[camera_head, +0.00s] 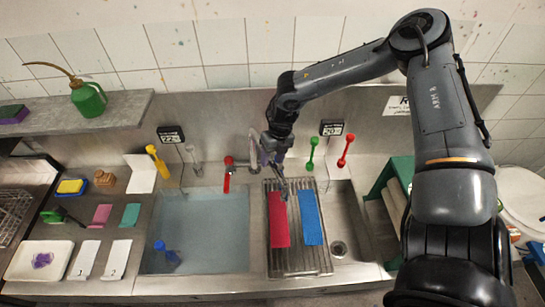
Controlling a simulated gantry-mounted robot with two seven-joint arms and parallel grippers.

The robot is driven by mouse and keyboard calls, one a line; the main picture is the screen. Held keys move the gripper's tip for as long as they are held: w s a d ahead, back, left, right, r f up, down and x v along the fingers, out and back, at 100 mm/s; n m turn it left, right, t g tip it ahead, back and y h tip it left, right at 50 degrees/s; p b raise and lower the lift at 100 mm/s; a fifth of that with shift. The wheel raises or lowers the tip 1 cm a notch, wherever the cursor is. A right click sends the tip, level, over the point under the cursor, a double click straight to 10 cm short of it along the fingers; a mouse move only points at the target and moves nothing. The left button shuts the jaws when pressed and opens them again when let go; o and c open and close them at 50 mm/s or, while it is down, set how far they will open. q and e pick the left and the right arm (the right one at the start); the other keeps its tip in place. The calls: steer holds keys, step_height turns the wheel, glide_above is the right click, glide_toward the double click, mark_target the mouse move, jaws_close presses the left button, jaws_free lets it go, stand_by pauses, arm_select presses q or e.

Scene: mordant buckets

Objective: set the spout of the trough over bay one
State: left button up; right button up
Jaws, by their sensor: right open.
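The trough (194,278) has a left bay full of pale blue water and a right bay with a drain hole. The spout (227,180) has a red nozzle pointing down at the back of the left bay, near its right side. Its pipe runs right, towards the divider. My right gripper (279,170) is open at the back of the trough, just right of the spout's pipe and above the rack's back end. I cannot tell whether it touches the pipe, as the gripper partly hides that area. My left gripper is not in view.
A wire rack (318,263) holds a red cloth (278,219) and a blue cloth (311,217) over the right bay. A blue-handled tool (165,252) stands in the water. Numbered cards and a white tray (40,272) lie on the left counter.

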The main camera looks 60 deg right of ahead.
jaws_close()
stand_by(0.3)
